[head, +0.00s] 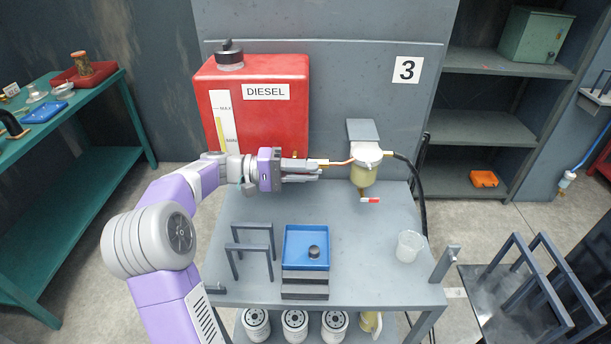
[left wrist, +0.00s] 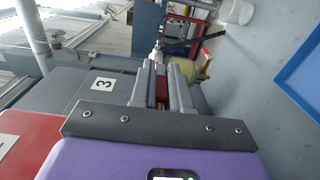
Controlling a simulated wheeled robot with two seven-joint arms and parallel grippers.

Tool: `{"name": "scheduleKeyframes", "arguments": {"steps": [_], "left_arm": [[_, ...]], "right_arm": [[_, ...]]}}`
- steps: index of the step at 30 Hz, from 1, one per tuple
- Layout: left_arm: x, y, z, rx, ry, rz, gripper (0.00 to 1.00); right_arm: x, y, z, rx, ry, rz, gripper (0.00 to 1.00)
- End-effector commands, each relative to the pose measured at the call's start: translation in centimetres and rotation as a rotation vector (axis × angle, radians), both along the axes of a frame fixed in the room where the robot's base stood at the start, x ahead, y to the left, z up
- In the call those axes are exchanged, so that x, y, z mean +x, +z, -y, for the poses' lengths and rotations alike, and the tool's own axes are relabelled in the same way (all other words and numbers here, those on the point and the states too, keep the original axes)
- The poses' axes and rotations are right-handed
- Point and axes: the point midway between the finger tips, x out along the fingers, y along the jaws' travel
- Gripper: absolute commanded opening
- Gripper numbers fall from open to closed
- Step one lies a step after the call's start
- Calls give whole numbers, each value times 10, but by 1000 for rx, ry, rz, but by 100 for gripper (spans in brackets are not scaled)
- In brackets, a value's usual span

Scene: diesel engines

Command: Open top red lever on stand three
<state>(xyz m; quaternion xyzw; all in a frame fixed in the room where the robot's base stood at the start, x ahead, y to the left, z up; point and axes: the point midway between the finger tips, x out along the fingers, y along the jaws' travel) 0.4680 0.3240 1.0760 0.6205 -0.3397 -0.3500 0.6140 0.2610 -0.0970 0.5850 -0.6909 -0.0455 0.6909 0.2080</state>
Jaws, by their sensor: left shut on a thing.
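Stand three, marked by the "3" sign (head: 407,70), has a red DIESEL tank (head: 275,120) with a copper pipe (head: 338,162) running to a filter with a yellowish bowl (head: 363,176). My left gripper (head: 318,170) reaches in from the left, in front of the tank's lower right, at the start of the pipe. In the left wrist view its fingers (left wrist: 162,85) are closed around a red piece (left wrist: 162,92), apparently the top red lever. In the head view the fingers hide this lever. A second, red and white lever (head: 370,200) sits below the filter. My right gripper is not in view.
The grey stand top (head: 370,265) holds a blue tray (head: 307,234) with a dark round piece, grey frames (head: 252,245) and a clear cup (head: 410,246). A black hose (head: 418,185) hangs right of the filter. White filters (head: 295,325) stand below.

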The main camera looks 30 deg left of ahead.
Motion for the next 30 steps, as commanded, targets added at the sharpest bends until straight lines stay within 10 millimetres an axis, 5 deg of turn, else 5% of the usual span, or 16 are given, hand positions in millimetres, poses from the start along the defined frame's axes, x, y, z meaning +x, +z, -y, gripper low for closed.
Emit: {"name": "scheduleKeyframes", "arguments": {"steps": [17,18,22,30], "left_arm": [[0,-2,1,-31,-6,15,0],[0,-2,2,-30,-6,15,19],[0,-1,1,-30,-5,15,39],[0,-1,1,-28,-2,16,42]], "right_arm": [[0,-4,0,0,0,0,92],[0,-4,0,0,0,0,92],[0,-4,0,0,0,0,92],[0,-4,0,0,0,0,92]]}}
